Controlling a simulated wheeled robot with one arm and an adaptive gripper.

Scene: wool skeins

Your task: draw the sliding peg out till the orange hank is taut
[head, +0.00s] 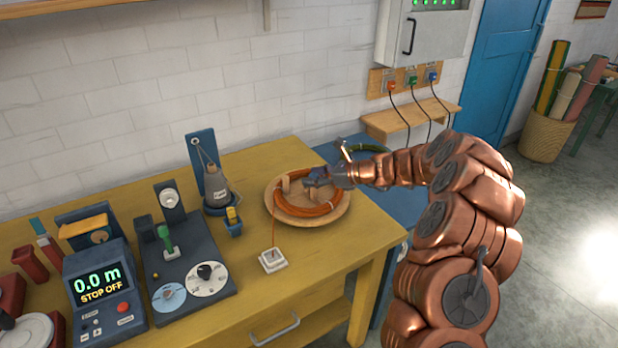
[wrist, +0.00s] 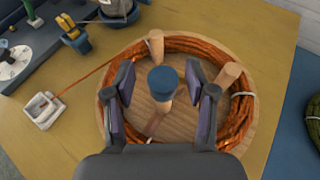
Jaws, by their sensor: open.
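The orange hank (wrist: 240,115) lies in a ring on a round wooden board (wrist: 184,62), around wooden pegs, with pale ties on it. Two plain pegs, one at the back (wrist: 156,45) and one at the right (wrist: 228,74), stand inside the ring. A peg with a blue cap (wrist: 161,79), which looks like the sliding peg, stands nearer the middle. My gripper (wrist: 165,90) is open, with one finger on each side of this peg and gaps between. In the head view my gripper (head: 318,181) is over the board (head: 302,223), partly hiding the pegs.
An orange strand runs from the hank to a small white square holder (head: 273,260) on the yellow table (head: 200,328). A grey cone in a dark stand (head: 217,190) is behind left. A meter reading 0.0 m (head: 100,290) stands far left. A green hank (wrist: 314,118) lies right.

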